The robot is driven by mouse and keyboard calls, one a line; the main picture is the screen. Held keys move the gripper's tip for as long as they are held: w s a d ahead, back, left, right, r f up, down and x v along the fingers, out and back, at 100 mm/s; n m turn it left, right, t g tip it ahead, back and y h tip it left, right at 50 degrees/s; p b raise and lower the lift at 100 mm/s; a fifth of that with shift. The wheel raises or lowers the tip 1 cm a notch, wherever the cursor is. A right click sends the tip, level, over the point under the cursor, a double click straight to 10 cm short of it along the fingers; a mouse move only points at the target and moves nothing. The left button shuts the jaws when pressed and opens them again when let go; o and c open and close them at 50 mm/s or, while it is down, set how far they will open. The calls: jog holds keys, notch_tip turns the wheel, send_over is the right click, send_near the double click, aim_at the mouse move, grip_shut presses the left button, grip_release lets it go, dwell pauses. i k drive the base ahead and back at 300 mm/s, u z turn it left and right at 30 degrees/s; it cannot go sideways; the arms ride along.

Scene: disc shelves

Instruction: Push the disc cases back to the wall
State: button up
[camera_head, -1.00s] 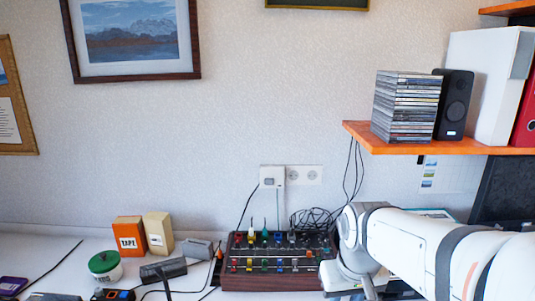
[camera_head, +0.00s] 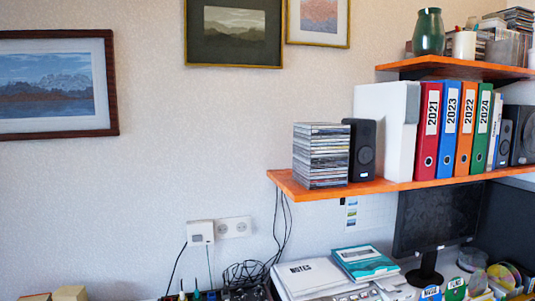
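A tall stack of disc cases (camera_head: 321,157) stands near the left end of the orange lower shelf (camera_head: 290,190). Its spines face out and the stack looks upright, with slightly uneven edges. A black speaker (camera_head: 362,150) stands close at its right. The wall (camera_head: 225,130) is behind the shelf. I cannot tell how wide the gap is between the cases and the wall. More disc cases (camera_head: 513,20) show on the upper shelf (camera_head: 450,68) at the top right. My gripper is not in view.
A white box file (camera_head: 384,130) and several coloured binders (camera_head: 427,135) fill the lower shelf right of the speaker. A green vase (camera_head: 428,32) stands on the upper shelf. Below are a monitor (camera_head: 437,220), notebooks (camera_head: 308,276) and hanging cables (camera_head: 283,225). The space left of the shelf is clear.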

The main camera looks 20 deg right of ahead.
aim_at(320, 149)
jog(key=u, duration=1.15)
jog(key=k, duration=0.8)
jog(key=z, duration=0.65)
jog(key=i, duration=1)
